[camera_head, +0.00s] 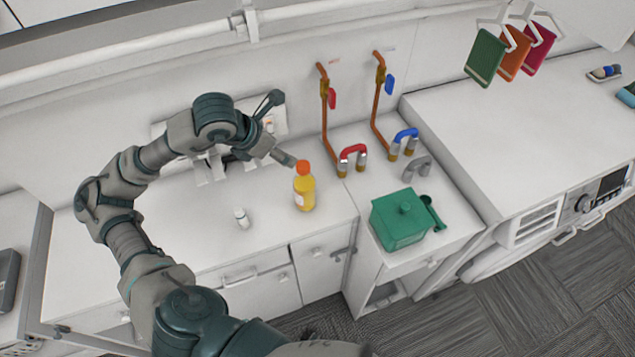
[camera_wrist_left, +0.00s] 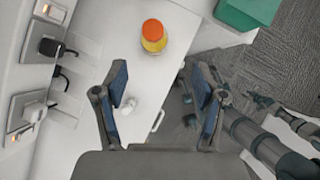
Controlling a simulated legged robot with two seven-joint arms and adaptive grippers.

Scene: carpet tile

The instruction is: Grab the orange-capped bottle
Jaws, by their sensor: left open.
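The orange-capped bottle (camera_head: 304,190) stands upright on the white counter, with yellow contents. In the left wrist view the bottle (camera_wrist_left: 154,44) appears from above, beyond the fingertips and roughly centred between them, slightly left. My left gripper (camera_head: 280,130) is at the wall side of the bottle, with one finger near the cap in the head view. In the left wrist view the left gripper (camera_wrist_left: 160,75) has its fingers spread wide with nothing between them. I cannot tell from the head view whether a finger touches the cap.
A green lidded box (camera_head: 398,222) stands to the right. Copper pipes with red (camera_head: 332,98) and blue (camera_head: 389,85) valve handles rise behind. Wall sockets with plugs (camera_wrist_left: 50,47) lie close to the gripper.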

